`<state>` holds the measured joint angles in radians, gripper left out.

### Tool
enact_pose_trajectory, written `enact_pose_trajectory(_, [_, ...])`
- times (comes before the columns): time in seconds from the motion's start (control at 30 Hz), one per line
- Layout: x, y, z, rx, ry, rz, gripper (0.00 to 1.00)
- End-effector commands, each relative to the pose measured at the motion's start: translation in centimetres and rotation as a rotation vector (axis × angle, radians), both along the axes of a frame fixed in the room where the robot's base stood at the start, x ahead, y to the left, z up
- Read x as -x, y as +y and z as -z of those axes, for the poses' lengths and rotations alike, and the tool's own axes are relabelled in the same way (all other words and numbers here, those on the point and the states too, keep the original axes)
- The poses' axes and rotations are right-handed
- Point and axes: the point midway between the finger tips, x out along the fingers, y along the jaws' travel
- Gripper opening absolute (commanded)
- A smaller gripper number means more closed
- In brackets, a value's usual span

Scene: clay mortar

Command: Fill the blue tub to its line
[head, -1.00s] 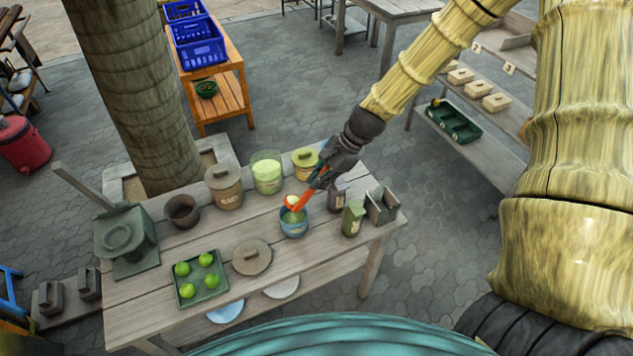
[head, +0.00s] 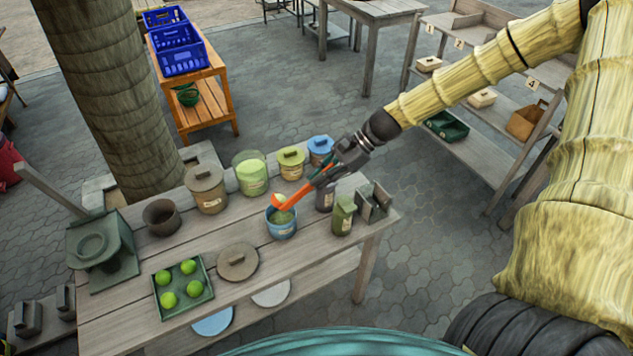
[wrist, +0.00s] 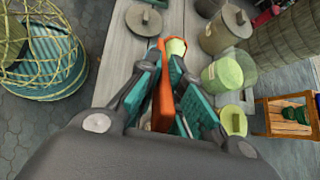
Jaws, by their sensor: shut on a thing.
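The small blue tub (head: 281,228) stands upright on the wooden table, with green stuff visible inside; its line cannot be made out. My gripper (head: 317,182) is shut on the handle of an orange scoop (head: 296,194), up and to the right of the tub. The scoop's bowl is over the tub's opening and holds something pale. A clear jar of pale green stuff (head: 250,178) stands behind.
A lidded clay jar (head: 207,191), a yellow-lidded jar (head: 291,165) and a blue-lidded jar (head: 320,151) stand along the back. A green canister (head: 344,216) is right of the tub. A round lid (head: 238,262) and a tray (head: 183,307) of green balls are at front left.

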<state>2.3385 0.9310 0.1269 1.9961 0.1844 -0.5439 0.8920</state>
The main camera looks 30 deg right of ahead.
Motion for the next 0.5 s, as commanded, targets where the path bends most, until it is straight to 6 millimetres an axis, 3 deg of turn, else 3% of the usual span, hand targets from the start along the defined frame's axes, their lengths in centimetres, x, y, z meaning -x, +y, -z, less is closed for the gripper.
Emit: enact_pose_trajectory(0.5, [-0.1, -2.1, 3.7, -0.260, 0.008, 0.002, 0.00])
